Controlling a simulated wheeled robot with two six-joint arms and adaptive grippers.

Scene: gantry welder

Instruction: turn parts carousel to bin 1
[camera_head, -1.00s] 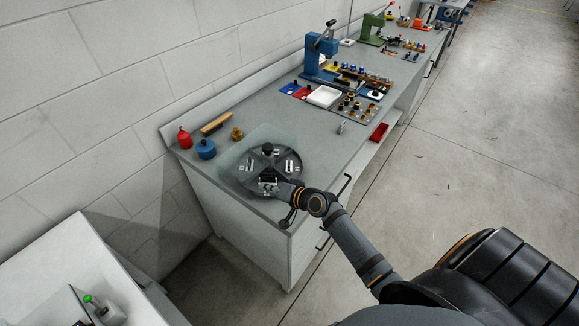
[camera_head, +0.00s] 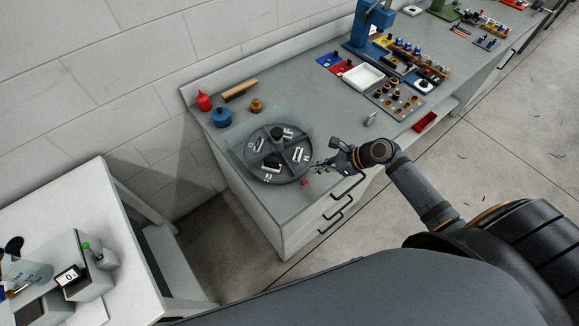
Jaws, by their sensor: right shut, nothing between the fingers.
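The parts carousel (camera_head: 262,168) is a round dark grey tray on the near corner of the grey bench. It has a black centre knob (camera_head: 277,133), dividers and several bins with small white labels and parts. The label numbers are too small to read surely. A small red marker (camera_head: 304,182) sits on the bench at its near right edge. My right gripper (camera_head: 318,167) is shut and empty, just right of the carousel rim. I cannot tell whether it touches the rim. My left gripper is not in view.
A transparent sheet (camera_head: 240,136) stands behind the carousel. A red bottle (camera_head: 204,102), blue container (camera_head: 221,117), brass piece (camera_head: 257,105) and wooden-handled brush (camera_head: 239,90) are near the wall. A white tray (camera_head: 362,77) and blue press (camera_head: 368,27) stand farther right. A white table (camera_head: 120,230) is at lower left.

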